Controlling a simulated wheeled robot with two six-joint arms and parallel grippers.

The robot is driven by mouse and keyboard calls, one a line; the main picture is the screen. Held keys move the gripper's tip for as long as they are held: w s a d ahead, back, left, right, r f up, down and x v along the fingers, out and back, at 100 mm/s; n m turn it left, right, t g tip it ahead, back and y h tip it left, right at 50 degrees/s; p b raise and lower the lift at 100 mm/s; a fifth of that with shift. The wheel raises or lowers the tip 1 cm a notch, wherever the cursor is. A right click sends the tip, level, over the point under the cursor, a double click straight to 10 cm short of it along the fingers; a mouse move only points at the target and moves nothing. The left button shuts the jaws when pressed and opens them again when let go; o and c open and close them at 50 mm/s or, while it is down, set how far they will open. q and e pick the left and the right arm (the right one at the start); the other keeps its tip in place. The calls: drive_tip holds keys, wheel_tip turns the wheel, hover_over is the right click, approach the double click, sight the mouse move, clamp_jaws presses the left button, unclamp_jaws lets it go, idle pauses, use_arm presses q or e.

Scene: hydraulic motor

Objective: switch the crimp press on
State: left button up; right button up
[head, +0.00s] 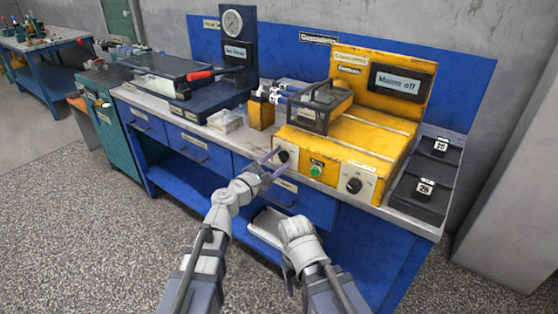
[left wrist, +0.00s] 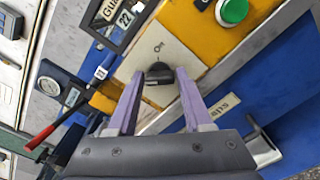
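The yellow crimp press (head: 345,152) stands on the blue workbench, and its display (head: 400,83) reads "Mains off". A black rotary knob (head: 283,156) sits on a pale plate at the left of its front. My left gripper (head: 268,162) is at this knob. In the left wrist view, the purple fingers of my left gripper (left wrist: 160,78) are apart, one on each side of the knob (left wrist: 158,74); whether they touch it is unclear. My right gripper (head: 288,276) hangs low in front of the bench, and its fingers are mostly hidden by its arm.
A green button (head: 316,170) and a second black knob (head: 354,185) are on the same front. A clear guard (head: 320,105) covers the press's working area. A dark gauge stand (head: 238,45) is behind left; black trays (head: 425,180) are at right.

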use_arm(q)
clamp_jaws()
drive_tip(key=shift+m, duration=0.3)
drive_tip(key=m, duration=0.3)
drive_tip(key=shift+m, duration=0.4)
drive_tip(key=m, duration=0.4)
drive_tip(key=shift+m, duration=0.3)
drive_tip(key=m, duration=0.8)
drive_tip(key=shift+m, duration=0.6)
drive_tip(key=shift+s, duration=0.1)
